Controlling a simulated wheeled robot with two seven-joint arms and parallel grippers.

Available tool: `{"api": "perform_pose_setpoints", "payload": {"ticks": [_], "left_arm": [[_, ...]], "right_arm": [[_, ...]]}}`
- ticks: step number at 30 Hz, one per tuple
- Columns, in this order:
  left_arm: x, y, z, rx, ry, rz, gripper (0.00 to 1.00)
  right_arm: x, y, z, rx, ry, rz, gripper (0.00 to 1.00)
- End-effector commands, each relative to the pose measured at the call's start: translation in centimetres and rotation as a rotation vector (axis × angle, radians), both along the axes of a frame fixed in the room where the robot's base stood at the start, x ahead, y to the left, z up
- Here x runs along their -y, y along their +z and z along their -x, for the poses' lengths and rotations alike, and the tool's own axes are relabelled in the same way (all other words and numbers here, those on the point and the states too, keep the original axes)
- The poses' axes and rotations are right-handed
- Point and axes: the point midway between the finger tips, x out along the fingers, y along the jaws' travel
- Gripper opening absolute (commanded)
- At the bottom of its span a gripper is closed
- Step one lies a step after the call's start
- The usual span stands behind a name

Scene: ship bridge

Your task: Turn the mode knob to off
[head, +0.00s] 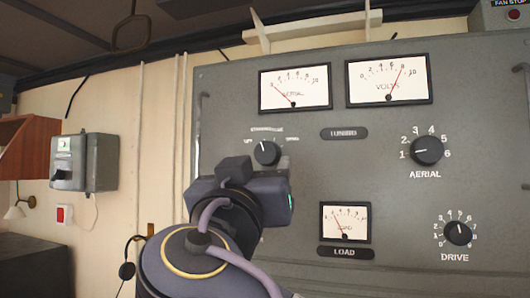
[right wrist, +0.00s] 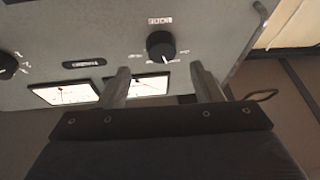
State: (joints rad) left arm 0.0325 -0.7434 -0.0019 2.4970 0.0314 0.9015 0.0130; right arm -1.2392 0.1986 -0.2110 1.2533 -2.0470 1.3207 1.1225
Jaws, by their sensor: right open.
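The mode knob (head: 267,152) is a round black knob on the grey panel, left of centre. Its white pointer mark points up and slightly left, at the middle label above it. In the right wrist view, the knob (right wrist: 160,45) shows upside down, just beyond my fingertips. My right gripper (right wrist: 160,78) is open and empty, with one finger to each side of the line to the knob; no contact shows. My left gripper is out of view.
The grey panel (head: 300,140) also carries the aerial knob (head: 427,151), the drive knob (head: 458,233) and several meters, including the load meter (head: 345,223). A grey wall box (head: 84,162) hangs at the left. The space before the panel looks clear.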

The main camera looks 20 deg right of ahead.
Motion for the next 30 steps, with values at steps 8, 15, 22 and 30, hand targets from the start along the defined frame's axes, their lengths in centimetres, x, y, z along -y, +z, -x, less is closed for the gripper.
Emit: {"api": "perform_pose_setpoints", "payload": {"ticks": [8,15,22,30], "left_arm": [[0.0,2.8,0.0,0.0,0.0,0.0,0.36],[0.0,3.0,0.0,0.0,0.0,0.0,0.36],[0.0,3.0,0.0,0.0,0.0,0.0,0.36],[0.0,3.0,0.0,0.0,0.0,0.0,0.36]], "right_arm": [[1.8,1.9,-3.5,-0.004,-0.002,0.002,0.59],[2.2,1.9,-4.4,-0.004,0.002,0.001,0.59],[2.2,1.9,-4.4,-0.004,0.002,0.001,0.51],[2.2,1.9,-4.4,-0.004,0.002,0.001,0.16]]}}
